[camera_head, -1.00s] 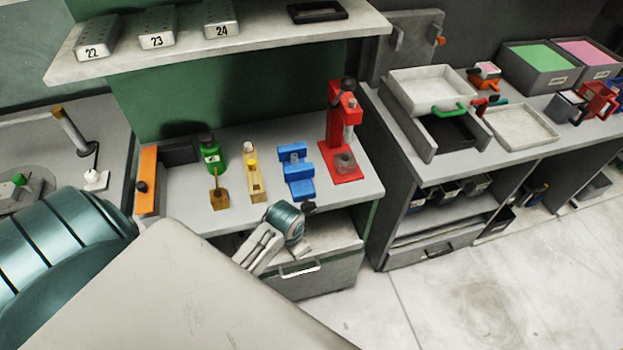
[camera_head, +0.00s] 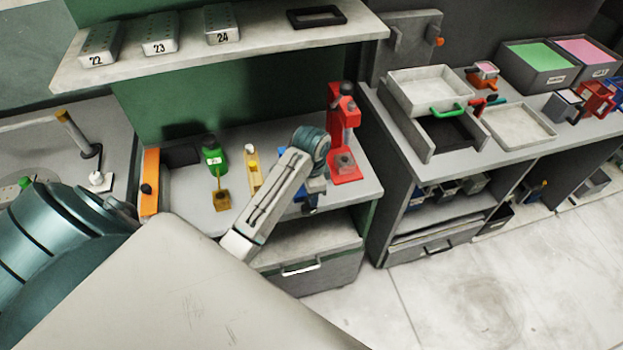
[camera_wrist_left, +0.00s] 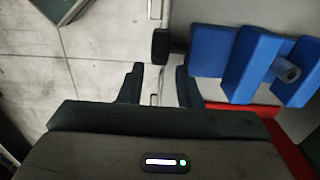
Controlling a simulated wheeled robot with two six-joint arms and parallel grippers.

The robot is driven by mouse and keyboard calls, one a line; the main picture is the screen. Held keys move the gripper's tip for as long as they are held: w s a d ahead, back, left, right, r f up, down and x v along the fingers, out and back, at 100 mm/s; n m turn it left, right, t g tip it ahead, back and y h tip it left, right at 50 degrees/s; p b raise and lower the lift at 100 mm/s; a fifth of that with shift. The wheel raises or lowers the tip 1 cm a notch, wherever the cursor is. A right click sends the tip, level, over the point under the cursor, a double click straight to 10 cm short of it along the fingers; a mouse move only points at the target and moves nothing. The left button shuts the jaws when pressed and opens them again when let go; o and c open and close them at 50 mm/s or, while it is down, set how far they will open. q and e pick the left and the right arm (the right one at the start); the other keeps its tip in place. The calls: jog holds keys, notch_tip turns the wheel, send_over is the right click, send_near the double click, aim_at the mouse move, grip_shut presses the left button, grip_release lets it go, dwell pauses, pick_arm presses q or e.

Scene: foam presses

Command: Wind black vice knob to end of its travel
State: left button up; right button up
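The blue vice (camera_wrist_left: 235,60) fills the right of the left wrist view. Its black knob (camera_wrist_left: 160,45) sticks out to the left from the blue body. My left gripper (camera_wrist_left: 159,82) is open and empty. Its two dark fingertips are just below the knob in that view, apart from it. In the head view my left forearm and wrist cover most of the vice (camera_head: 317,187); the black knob (camera_head: 311,203) shows below, at the bench's front edge. The left fingers are hidden there. My right gripper is not in view.
A red press (camera_head: 345,165) stands right of the vice. A shelf (camera_head: 280,38) hangs above the bench. A drawer (camera_head: 310,270) is below. Open floor lies in front.

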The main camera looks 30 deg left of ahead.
aim_at(309, 209)
pick_arm(q)
jog(key=shift+f+p, duration=0.7)
jog(key=shift+f, duration=2.4)
jog(key=shift+c, duration=0.2)
grip_shut()
